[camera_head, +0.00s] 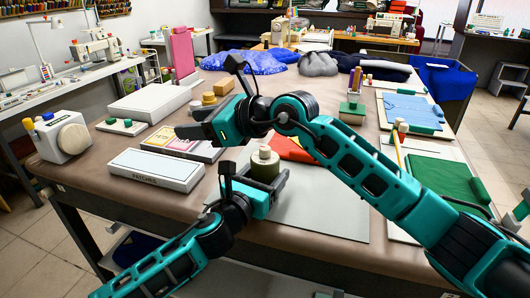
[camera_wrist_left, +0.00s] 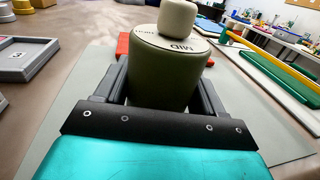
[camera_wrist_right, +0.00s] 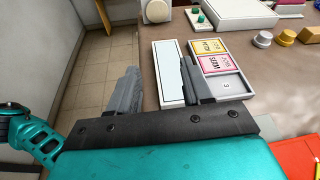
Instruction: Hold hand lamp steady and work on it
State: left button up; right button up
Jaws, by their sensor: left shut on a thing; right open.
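A dark olive-green cylinder (camera_head: 264,168) with a pale cream knob (camera_head: 264,152) on top stands upright near the front of the table; it seems to be the hand lamp. In the left wrist view the cylinder (camera_wrist_left: 165,75) has "MID" lettering on its pale top face. My left gripper (camera_head: 272,181) is shut on it, one finger on each side.
A green board (camera_head: 440,178) lies to the right. A white box (camera_head: 150,103) and blue bagged comforters (camera_head: 243,62) are farther back.

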aim_at(265, 147)
jog(key=d+f+m+t, duration=0.2)
jog(key=d, duration=0.2)
jog(key=w+d+f+m+t+h, duration=0.1)
jog(key=d+f+m+t, duration=0.1)
jog(key=d+t, duration=0.1)
jog(key=w+d+f+m+t+h, duration=0.1)
jog(key=d+f+m+t, duration=0.1)
jog(key=d, duration=0.3)
jog(key=shift+w+d+f+m+t, duration=0.1)
jog(key=shift+w+f+m+t, duration=0.15)
jog(key=shift+m+t, duration=0.25)
jog(key=shift+s+d+f, duration=0.1)
jog(key=shift+s+f, duration=0.05)
jog(key=shift+f, duration=0.05)
jog(key=shift+c, duration=0.2)
jog(key=c, duration=0.7)
